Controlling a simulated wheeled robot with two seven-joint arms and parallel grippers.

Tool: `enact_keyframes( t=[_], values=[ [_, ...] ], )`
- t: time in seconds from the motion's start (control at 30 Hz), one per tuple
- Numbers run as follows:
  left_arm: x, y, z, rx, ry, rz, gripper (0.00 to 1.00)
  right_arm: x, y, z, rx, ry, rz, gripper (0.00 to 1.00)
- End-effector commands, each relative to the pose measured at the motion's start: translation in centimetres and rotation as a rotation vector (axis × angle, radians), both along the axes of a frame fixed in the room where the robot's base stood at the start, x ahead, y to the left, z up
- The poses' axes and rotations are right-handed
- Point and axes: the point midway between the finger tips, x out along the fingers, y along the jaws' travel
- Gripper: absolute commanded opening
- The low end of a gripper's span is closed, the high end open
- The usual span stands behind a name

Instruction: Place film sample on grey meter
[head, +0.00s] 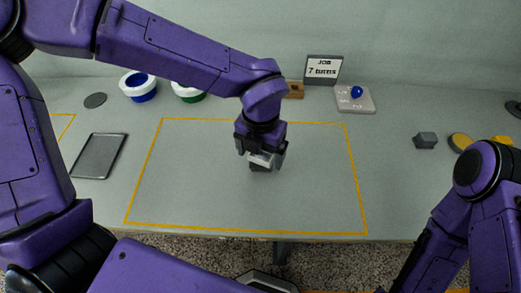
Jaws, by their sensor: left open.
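My left gripper (261,161) hangs over the middle of the outlined work area, pointing down with its fingers apart. A small pale and dark shape shows between and below its fingers; I cannot tell whether it is a separate object or part of the gripper. No piece is clearly recognisable as the film sample. A light grey device with a blue dome (355,98) stands at the back right; I cannot tell whether it is the grey meter. A small dark grey block (425,141) sits on the right. My right arm shows at the lower right, its gripper out of frame.
A yellow outline marks the mostly bare middle of the table (200,200). A grey tray (99,156) and dark disc (95,100) lie left. White-rimmed blue (138,84) and green (188,92) containers, a wooden block (295,90) and a sign (323,69) stand behind.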

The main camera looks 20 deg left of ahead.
Motion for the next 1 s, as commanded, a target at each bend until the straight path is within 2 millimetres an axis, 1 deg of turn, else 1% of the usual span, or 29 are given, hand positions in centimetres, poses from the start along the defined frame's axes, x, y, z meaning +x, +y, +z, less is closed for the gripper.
enact_keyframes(
  t=[0.1, 0.17, 0.27, 0.4, 0.5, 0.6, 0.73, 1.0],
  values=[
    [0.0, 0.0, 0.6, 0.0, -0.001, 0.001, 0.88, 0.0, 0.0, 0.4, 0.0, 0.0, 0.0, 0.43],
    [0.1, 0.0, 1.2, -0.001, -0.003, 0.003, 0.88, 0.0, 0.0, 0.2, 0.0, 0.0, 0.0, 0.43],
    [0.1, 0.0, 3.4, -0.003, -0.005, 0.003, 0.88, 0.0, 0.0, 0.2, 0.0, 0.0, 0.0, 0.43],
    [0.1, 0.0, 7.2, -0.003, -0.005, 0.002, 0.88, 0.0, 0.0, 0.0, 0.0, 0.0, 0.0, 0.43],
    [0.1, 0.0, 9.5, -0.002, -0.003, 0.003, 0.88, 0.0, 0.0, 0.0, 0.0, 0.0, 0.0, 0.43],
    [0.1, 0.0, 11.2, 0.0, -0.002, 0.001, 0.88, 0.0, 0.0, -0.1, 0.0, 0.0, 0.0, 0.43],
    [0.0, 0.0, 12.3, -0.001, -0.001, 0.001, 0.88, 0.0, 0.0, -0.1, 0.0, 0.0, 0.0, 0.43],
    [0.0, 0.0, 12.4, 0.0, 0.0, 0.0, 0.88, 0.0, 0.0, -0.1, 0.0, 0.0, 0.0, 0.43]
  ],
)
